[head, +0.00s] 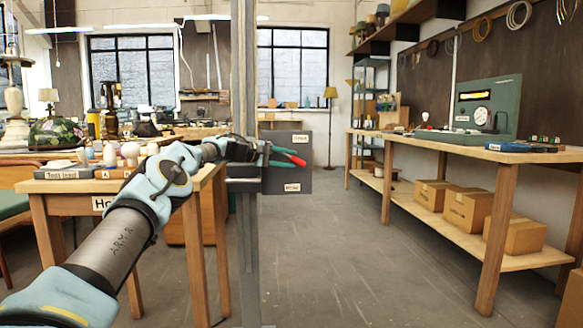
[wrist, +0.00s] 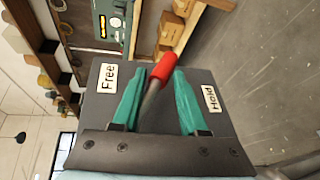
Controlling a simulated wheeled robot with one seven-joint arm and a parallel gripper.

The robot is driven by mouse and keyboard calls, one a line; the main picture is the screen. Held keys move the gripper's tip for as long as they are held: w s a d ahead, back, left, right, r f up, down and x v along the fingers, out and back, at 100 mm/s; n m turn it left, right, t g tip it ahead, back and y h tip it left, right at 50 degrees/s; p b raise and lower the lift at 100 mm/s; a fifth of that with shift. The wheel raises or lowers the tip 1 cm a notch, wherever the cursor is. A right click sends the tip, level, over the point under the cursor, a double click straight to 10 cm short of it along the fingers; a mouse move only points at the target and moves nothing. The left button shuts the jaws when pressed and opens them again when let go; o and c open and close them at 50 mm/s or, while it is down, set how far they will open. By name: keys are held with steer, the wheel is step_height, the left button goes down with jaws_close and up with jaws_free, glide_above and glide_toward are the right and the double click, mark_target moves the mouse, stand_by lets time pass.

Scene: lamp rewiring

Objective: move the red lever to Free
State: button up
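The red lever (head: 292,157) sticks out of a dark grey panel (head: 308,178). In the wrist view its red grip (wrist: 165,65) and grey shaft (wrist: 150,104) lean a little toward the Hold label (wrist: 212,98), away from the Free label (wrist: 108,77). In the head view Free is the upper label and Hold the lower one. My gripper (head: 278,157) is at the lever. Its two green fingers (wrist: 160,88) are apart, one on each side of the lever. The shaft is close to the Free-side finger; I cannot tell if they touch. A clear gap shows on the Hold side.
The panel is beside a grey post (head: 244,80). A wooden table (head: 205,180) with lamps and parts stands left. A workbench (head: 450,145) with a green instrument (head: 487,105) and cardboard boxes (head: 468,208) below stands right. The floor between is clear.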

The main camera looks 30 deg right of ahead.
steer(key=a+r+b, duration=0.3)
steer(key=a+r, duration=0.2)
steer(key=a, duration=0.2)
steer(key=shift+s+a+r, duration=0.25)
steer(key=shift+a+r, duration=0.15)
stand_by(0.5)
steer(key=shift+r, duration=0.1)
stand_by(0.6)
